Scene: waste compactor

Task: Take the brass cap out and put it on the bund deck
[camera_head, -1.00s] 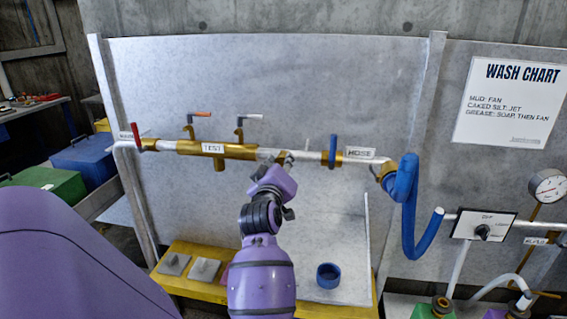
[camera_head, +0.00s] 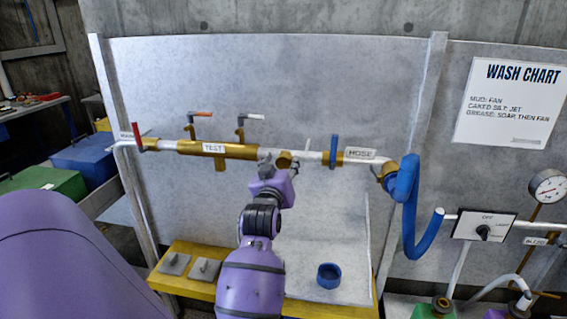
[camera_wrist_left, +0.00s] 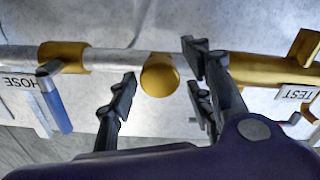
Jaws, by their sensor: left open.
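The brass cap (camera_head: 284,159) is a short, round, gold-coloured piece on the pale pipe, between the TEST fitting and the blue-handled valve. It also shows in the left wrist view (camera_wrist_left: 160,76), end-on. My left gripper (camera_head: 274,160) is at the pipe by the cap. In the wrist view my left gripper (camera_wrist_left: 159,74) is open, with the cap between its spread fingers in the picture; I see no contact. The yellow-edged bund deck (camera_head: 185,284) lies below the pipe. My right gripper is not in view.
Two grey plates with handles (camera_head: 174,263) lie on the deck's left, and a blue ring-shaped cup (camera_head: 329,276) stands on its right part. A blue hose (camera_head: 405,200) hangs right. Pale deck around the cup is clear.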

